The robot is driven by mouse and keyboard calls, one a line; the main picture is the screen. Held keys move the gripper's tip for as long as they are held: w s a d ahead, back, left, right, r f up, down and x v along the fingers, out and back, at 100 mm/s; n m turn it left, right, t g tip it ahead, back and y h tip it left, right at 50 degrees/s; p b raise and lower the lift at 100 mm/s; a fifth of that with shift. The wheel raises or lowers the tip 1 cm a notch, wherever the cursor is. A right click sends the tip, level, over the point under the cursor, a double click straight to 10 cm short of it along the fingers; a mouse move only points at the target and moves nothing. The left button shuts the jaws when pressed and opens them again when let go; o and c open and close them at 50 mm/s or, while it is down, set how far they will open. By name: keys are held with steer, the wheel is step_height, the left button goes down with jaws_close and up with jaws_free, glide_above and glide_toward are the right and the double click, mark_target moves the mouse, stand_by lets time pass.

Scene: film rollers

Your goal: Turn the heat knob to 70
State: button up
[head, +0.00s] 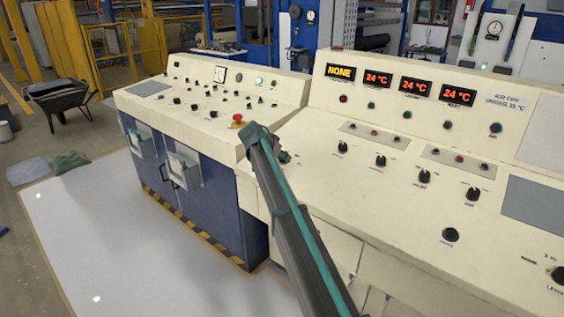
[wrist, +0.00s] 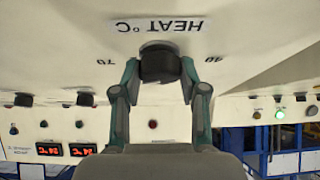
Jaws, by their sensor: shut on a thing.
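The heat knob (wrist: 160,62) is a dark round knob on the cream panel, seen upside down in the wrist view. The "HEAT °C" label (wrist: 160,25) lies above it in that picture, with a 70 mark (wrist: 105,62) to its left and another number, apparently 40, to its right. My gripper (wrist: 160,72) has one finger on each side of the knob and is shut on it. Which way the knob points cannot be told. In the head view my gripper (head: 266,143) is at the console's middle corner and mostly hides the knob.
The right console panel (head: 400,215) carries several other black knobs and small buttons. Its displays (head: 416,87) read NONE and 24 °C. A red emergency button (head: 238,119) is just left of my gripper. Blue cabinets (head: 215,200) stand below the left console.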

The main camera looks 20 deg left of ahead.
steer(key=shift+a+f+m+h+b, duration=0.1)
steer(key=shift+m+h+b, duration=0.5)
steer(key=shift+m, duration=0.7)
steer(key=shift+g, duration=0.4)
steer(key=o, duration=1.1)
steer(key=shift+o, duration=0.2)
steer(key=v, duration=1.2)
steer(key=shift+s+f, duration=0.1)
steer(key=shift+f, duration=0.05)
